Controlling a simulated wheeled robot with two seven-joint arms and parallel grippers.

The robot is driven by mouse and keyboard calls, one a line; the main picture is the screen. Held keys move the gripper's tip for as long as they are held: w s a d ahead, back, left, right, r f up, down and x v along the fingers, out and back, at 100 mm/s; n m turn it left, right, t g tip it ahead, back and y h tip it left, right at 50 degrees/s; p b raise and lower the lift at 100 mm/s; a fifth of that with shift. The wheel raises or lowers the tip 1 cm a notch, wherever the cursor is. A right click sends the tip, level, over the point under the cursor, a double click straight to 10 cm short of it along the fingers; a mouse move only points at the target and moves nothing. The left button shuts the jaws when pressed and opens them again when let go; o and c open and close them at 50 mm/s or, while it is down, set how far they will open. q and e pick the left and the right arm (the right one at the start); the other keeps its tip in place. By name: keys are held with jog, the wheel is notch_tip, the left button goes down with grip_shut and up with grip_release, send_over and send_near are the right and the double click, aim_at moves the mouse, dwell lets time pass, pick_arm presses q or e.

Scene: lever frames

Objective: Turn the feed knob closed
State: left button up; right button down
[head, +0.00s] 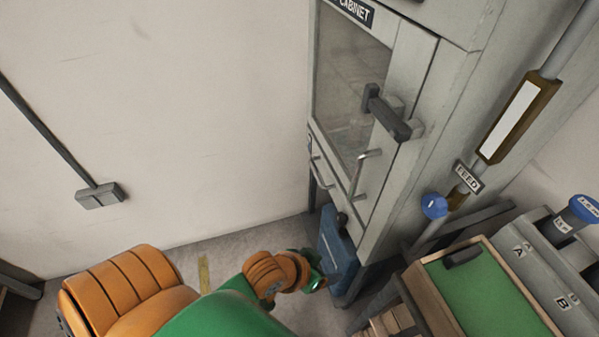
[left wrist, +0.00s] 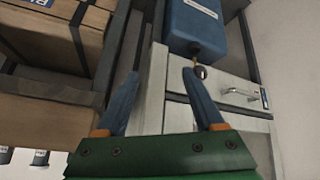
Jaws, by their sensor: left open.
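The feed knob (head: 434,206) is a blue round knob on the right side of the grey cabinet, beside a FEED label (head: 468,177). I cannot tell its turn position. I do not make it out in the left wrist view. My left gripper (head: 318,274) is low and to the left of the knob, near a blue box, and apart from the knob. In the left wrist view its two blue-grey fingers (left wrist: 162,73) are spread with nothing between them. My right gripper is not in view.
The cabinet (head: 425,140) has a dark handle (head: 386,112). A blue box (head: 338,250) with a dark ball-ended lever (left wrist: 200,72) is below it. A green-topped tray (head: 490,300) and a grey panel with another blue knob (head: 584,209) stand at right. The left floor is clear.

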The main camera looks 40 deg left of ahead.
pick_arm(q)
jog(key=s+a+f+g+y, duration=0.1)
jog(key=s+a+f+g, duration=0.1)
jog(key=s+a+f, duration=0.1)
notch_tip(320, 180, down, 3)
jog(key=shift+s+r+g+y, duration=0.2)
jog(key=shift+s+g+y, duration=0.15)
jog(key=shift+s, duration=0.55)
jog(key=shift+a, duration=0.1)
jog(key=s+a+f+g, duration=0.1)
jog(key=s+f, duration=0.1)
jog(key=f, duration=0.5)
jog(key=s+f+g, duration=0.1)
jog(key=s+f, duration=0.2)
jog(key=f, duration=0.3)
jog(key=s+a+f+m+g, duration=0.1)
jog(key=s+a+f, duration=0.1)
jog(key=s+f, duration=0.7)
jog(key=s+y, duration=0.1)
jog(key=s, duration=0.2)
jog(key=shift+s+a, duration=0.2)
